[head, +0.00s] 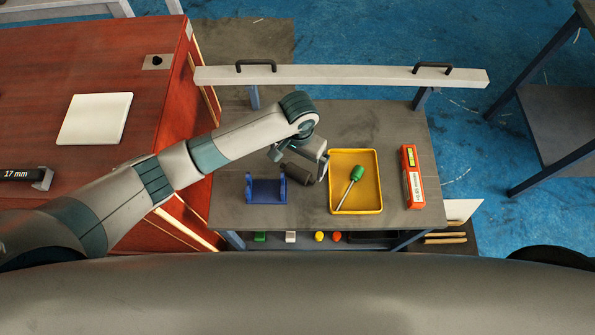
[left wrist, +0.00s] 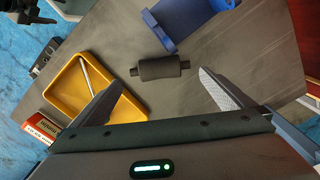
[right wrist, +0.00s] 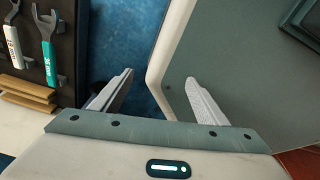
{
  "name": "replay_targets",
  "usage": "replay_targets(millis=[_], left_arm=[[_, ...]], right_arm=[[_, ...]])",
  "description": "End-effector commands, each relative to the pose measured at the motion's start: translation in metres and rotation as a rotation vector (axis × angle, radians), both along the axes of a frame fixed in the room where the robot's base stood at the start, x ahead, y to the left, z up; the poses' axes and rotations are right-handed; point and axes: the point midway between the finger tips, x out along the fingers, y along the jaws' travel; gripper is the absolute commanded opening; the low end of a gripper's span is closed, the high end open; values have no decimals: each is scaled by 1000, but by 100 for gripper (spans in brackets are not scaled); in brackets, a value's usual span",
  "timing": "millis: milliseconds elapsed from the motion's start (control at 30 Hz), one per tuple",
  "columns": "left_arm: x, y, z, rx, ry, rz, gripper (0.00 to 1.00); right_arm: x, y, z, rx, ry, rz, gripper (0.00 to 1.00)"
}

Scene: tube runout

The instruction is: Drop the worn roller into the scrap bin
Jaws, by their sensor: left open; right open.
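The worn roller, a dark cylinder with a short stub at each end, shows in the left wrist view (left wrist: 160,69), lying on the grey bench. In the head view the roller (head: 299,173) is partly hidden by my gripper. My left gripper (left wrist: 160,82) is open above the bench, its fingers on either side of the roller with gaps at both ends; it also shows in the head view (head: 310,158). My right gripper (right wrist: 160,78) is open and empty, away from the bench top. I cannot identify a scrap bin in these views.
A blue cradle (head: 266,196) stands left of the roller. A yellow tray (head: 345,204) holds a green-handled screwdriver (head: 352,181). A red-orange box (head: 411,190) stands at the right. A pale rail (head: 340,76) with black handles runs along the back. Several small coloured items sit on a lower shelf.

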Motion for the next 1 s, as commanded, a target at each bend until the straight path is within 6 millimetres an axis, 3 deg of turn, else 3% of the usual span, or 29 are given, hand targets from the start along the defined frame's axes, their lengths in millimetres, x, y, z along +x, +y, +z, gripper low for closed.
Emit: replay_targets(millis=[433, 700, 1000], left_arm=[[-1, 1, -6, 2, 2, 0, 100], [-5, 3, -36, 3, 3, 0, 100], [-4, 3, -53, 1, 0, 0, 100]], right_arm=[[-1, 0, 2, 0, 3, 2, 68], [-19, -4, 7, -10, 44, 1, 68], [-14, -3, 9, -7, 33, 0, 68]])
